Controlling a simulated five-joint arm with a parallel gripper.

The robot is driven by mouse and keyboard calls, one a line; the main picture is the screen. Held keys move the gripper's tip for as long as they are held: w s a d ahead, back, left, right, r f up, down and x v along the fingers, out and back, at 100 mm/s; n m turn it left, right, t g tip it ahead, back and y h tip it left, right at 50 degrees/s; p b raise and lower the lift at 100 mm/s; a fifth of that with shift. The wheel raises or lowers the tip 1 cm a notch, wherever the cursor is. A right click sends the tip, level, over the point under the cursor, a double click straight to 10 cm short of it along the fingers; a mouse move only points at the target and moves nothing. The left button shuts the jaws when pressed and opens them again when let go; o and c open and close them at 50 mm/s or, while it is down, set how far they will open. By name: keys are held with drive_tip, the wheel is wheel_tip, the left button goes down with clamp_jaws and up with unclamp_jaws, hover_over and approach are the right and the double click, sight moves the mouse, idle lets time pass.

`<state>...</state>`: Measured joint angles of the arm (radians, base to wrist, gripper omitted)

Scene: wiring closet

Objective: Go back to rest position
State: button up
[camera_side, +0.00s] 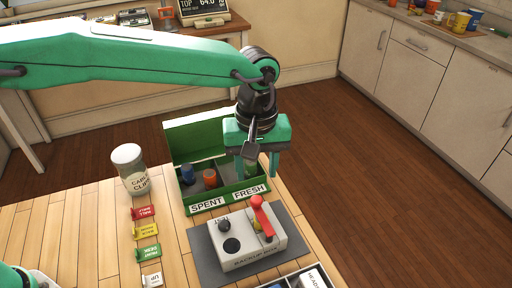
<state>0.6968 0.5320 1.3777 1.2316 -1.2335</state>
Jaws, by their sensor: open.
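My gripper (262,172) points down at the end of my green arm, above the right part of an open green box (172,152). Its two teal fingers are apart, and I see nothing held between them. The fingers hide part of the box's FRESH side. I cannot tell whether the fingertips are clear of the box's interior. The box holds a blue cylinder (187,174) and an orange cylinder (210,178) in its SPENT side.
A grey backup box (235,262) with a raised red lever (262,214) stands in front on a dark mat (204,272). A tray (318,266) is cut off at the bottom. Table space at far left is free.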

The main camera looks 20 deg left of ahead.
drive_tip(key=s+a+r+m+t, duration=0.1)
drive_tip(key=a+r, duration=0.2)
drive_tip(key=a, duration=0.4)
drive_tip(key=s+a+r+m+t+h, duration=0.1)
drive_tip(key=s+a+r, duration=0.15)
drive_tip(key=a, duration=0.35)
drive_tip(key=s+a+r+m, duration=0.1)
drive_tip(key=a+r, duration=0.3)
drive_tip(key=a, duration=0.3)
drive_tip(key=s+a+f+m+t+y, duration=0.1)
drive_tip(key=s+a+f+m+t, duration=0.1)
drive_tip(key=s+a, duration=1.1)
drive_tip(key=shift+s+a+f+m+t, duration=0.3)
drive_tip(key=shift+a+f+m+t, duration=0.25)
drive_tip(key=shift+t, duration=0.25)
